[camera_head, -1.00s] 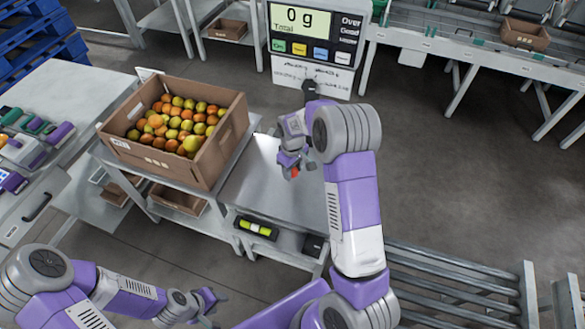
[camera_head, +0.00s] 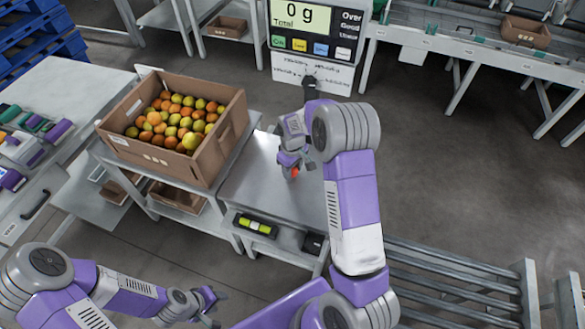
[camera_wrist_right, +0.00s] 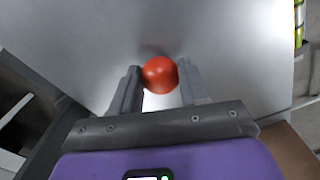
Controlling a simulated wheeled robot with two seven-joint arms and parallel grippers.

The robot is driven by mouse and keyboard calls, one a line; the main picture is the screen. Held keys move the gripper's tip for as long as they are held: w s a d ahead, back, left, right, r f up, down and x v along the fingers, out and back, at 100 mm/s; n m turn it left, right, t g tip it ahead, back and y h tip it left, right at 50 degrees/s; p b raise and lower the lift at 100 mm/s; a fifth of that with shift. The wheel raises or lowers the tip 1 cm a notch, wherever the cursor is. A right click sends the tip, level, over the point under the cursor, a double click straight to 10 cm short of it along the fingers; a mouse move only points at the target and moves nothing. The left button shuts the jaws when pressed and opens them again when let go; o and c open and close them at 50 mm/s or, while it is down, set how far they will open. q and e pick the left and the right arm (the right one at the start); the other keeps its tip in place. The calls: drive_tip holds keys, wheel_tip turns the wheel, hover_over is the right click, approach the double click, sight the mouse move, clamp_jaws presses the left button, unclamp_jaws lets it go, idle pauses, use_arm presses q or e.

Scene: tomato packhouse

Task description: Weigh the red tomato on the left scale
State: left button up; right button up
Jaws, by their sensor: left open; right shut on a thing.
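The red tomato (camera_wrist_right: 160,74) is between the fingers of my right gripper (camera_wrist_right: 158,90) in the right wrist view. In the head view the tomato (camera_head: 294,172) shows as a small red spot at the tip of my right gripper (camera_head: 290,166), over the metal scale platform (camera_head: 262,188). I cannot tell whether the tomato touches the platform. The display (camera_head: 300,16) at the top reads 0 g. My left gripper (camera_head: 208,300) is open and empty at the bottom left, away from the platform.
A cardboard box (camera_head: 180,165) full of red, orange and yellow-green tomatoes stands left of the platform. Roller rails (camera_head: 450,280) lie at the lower right. A grey table (camera_head: 70,90) stands at the left. The floor at the right is clear.

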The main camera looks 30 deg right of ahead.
drive_tip(key=shift+f, duration=0.5)
drive_tip(key=o, duration=0.8)
drive_tip(key=shift+c, duration=1.3)
drive_tip(key=shift+r, duration=0.15)
drive_tip(key=shift+r+p, duration=2.5)
drive_tip(key=shift+r, duration=0.95)
